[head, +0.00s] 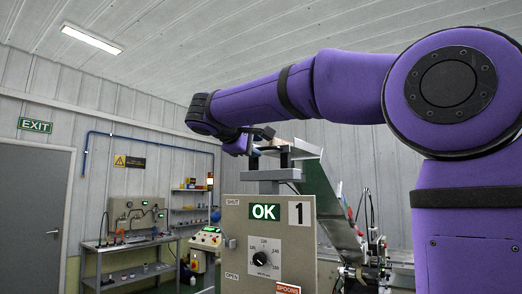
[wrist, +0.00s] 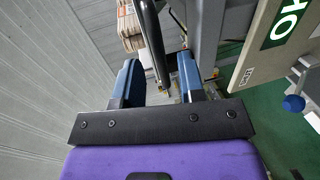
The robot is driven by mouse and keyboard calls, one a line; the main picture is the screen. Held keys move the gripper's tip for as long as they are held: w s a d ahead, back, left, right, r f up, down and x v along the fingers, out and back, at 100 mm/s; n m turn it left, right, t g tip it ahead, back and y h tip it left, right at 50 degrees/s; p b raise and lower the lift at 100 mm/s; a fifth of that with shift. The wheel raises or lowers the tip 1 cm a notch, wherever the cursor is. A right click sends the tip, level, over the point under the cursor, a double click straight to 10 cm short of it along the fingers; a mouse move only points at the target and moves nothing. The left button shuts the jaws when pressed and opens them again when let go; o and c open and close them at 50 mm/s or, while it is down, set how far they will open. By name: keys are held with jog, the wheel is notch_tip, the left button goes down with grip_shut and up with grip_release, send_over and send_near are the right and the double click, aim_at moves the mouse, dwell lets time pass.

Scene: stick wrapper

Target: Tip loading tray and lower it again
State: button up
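My gripper (wrist: 158,76) shows two blue fingers in the wrist view, spread apart. A dark bar (wrist: 152,35), which looks like a handle, runs down into the gap between them, with some space visible on both sides. In the head view my gripper (head: 262,136) is above the control box, beside a grey metal bracket (head: 271,176). A long metal chute or tray (head: 335,205) slants down to the right behind the box; I cannot tell exactly where the loading tray begins. A bundle of pale sticks (wrist: 130,26) lies beside the bar in the wrist view.
The control box (head: 242,239) bears an OK sign, a 1 and a dial, and stands just below my gripper. Behind are a workbench (head: 128,243), shelves and a small control panel (head: 207,238). Green floor (wrist: 285,135) shows below right in the wrist view.

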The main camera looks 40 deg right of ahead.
aim_at(260, 148)
jog(key=shift+x, duration=1.65)
grip_shut()
